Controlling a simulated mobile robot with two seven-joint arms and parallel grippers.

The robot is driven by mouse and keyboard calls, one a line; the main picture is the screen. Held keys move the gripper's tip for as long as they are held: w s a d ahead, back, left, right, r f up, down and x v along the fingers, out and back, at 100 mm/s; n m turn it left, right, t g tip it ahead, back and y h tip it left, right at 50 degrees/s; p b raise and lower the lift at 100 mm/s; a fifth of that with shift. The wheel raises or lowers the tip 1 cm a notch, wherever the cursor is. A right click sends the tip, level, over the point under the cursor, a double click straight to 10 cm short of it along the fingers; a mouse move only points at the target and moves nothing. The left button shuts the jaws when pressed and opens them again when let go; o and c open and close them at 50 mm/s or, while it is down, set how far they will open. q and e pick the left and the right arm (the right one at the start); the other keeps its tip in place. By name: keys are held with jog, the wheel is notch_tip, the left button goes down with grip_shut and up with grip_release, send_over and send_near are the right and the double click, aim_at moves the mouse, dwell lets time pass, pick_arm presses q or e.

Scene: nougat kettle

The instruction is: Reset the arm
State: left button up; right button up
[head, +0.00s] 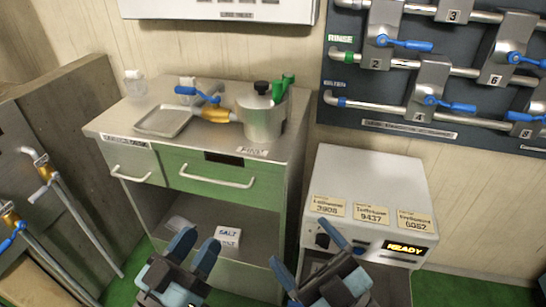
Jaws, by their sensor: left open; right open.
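My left gripper (194,248) is at the bottom centre of the head view, with its two blue-tipped fingers apart and nothing between them. It is in front of the green-drawered cabinet's lower shelf. My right gripper (311,257) is to its right, in front of the grey machine (373,178), also open and empty. Both grippers are apart from everything around them, as far as I can see. A metal kettle (262,118) with a black knob, a green handle and a yellow-orange side fitting stands on the cabinet top (222,147).
A metal tray (164,121) and a clear bottle (135,83) are on the cabinet top. The machine's display (408,248) reads READY. A pipe panel (345,60) with blue-handled valves hangs at right; pipes (62,200) stand at left.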

pick_arm(q)
notch_tip(320, 180, down, 4)
jog(key=s+g+b, duration=0.1)
jog(key=s+b, duration=0.1)
jog(key=s, duration=0.1)
pick_arm(e)
jog(key=s+d+f+m+h, duration=0.1)
jog(key=d+f+m+h, duration=0.55)
jog(key=m, duration=0.55)
pick_arm(q)
jog(key=s+a+r+g+y+p, duration=0.3)
jog(key=a+r+g+y+p, duration=0.3)
jog(key=p, duration=3.2)
jog(key=shift+s+a+r+n+g+y+p, duration=0.2)
jog(key=shift+s+a+n+g+y+p, duration=0.15)
jog(key=shift+a, duration=0.25)
pick_arm(e)
jog(key=s+d+r+g+h, duration=0.4)
jog(key=d+r+h, duration=0.3)
jog(key=d, duration=0.2)
jog(key=shift+m+g, duration=0.3)
jog(key=shift+g, duration=0.6)
